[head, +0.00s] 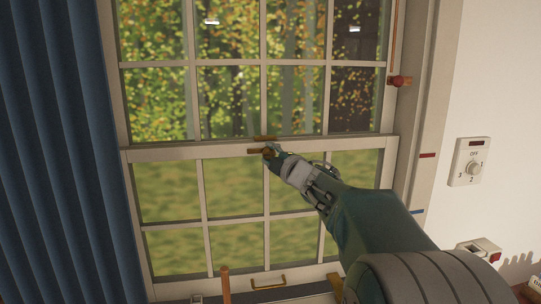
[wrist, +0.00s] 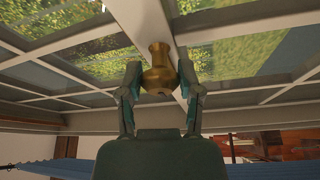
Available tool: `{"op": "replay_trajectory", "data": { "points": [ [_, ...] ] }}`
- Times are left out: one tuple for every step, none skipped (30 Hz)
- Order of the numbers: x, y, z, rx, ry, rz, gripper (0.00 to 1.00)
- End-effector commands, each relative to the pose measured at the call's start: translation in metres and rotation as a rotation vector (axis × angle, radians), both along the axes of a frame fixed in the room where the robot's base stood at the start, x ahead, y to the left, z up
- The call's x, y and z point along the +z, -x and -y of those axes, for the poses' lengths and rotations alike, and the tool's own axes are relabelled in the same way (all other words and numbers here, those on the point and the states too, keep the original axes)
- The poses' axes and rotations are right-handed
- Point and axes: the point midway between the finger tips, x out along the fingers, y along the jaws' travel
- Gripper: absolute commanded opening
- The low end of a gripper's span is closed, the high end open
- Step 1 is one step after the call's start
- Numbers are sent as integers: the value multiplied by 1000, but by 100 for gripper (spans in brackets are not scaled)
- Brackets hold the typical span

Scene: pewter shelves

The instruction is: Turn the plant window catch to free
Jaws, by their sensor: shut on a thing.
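The window catch (head: 256,151) is a small brass-coloured piece on the meeting rail in the middle of the window. Another short brass-coloured piece (head: 265,138) sits just above it on the rail. My gripper (head: 270,152) reaches the catch from the lower right in the head view and covers part of it. In the wrist view my gripper (wrist: 158,82) is shut on a brass knob (wrist: 158,68), with one finger on each side. The catch's exact angle is hard to tell behind my fingers.
A blue curtain (head: 60,150) hangs at the left. A red knob (head: 399,81) is on the right of the window frame. A dial switch (head: 470,162) is on the right wall. A brass pull (head: 268,282) is on the bottom rail.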

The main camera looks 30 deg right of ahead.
Motion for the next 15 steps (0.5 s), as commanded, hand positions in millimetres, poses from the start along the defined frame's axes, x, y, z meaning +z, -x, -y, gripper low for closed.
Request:
{"op": "replay_trajectory", "data": {
  "points": [
    [-4,-1,-2,3,1,-7,0],
    [-4,-1,-2,3,1,-7,0],
    [-4,-1,-2,3,1,-7,0],
    [-4,-1,-2,3,1,-7,0],
    [-4,-1,-2,3,1,-8,55],
    [-4,-1,-2,3,0,-8,73],
    [-4,-1,-2,3,0,-8,81],
    [-4,-1,-2,3,0,-7,81],
    [-3,-1,-1,3,0,-7,81],
    [-3,-1,-1,2,0,-6,81],
    [-3,-1,-1,2,0,-5,81],
    [-3,0,-1,2,0,-5,81],
    [-2,0,-1,2,0,-4,81],
    [-2,0,-1,2,0,-4,81],
    [-2,0,-1,2,0,-4,81]
  ]
}}
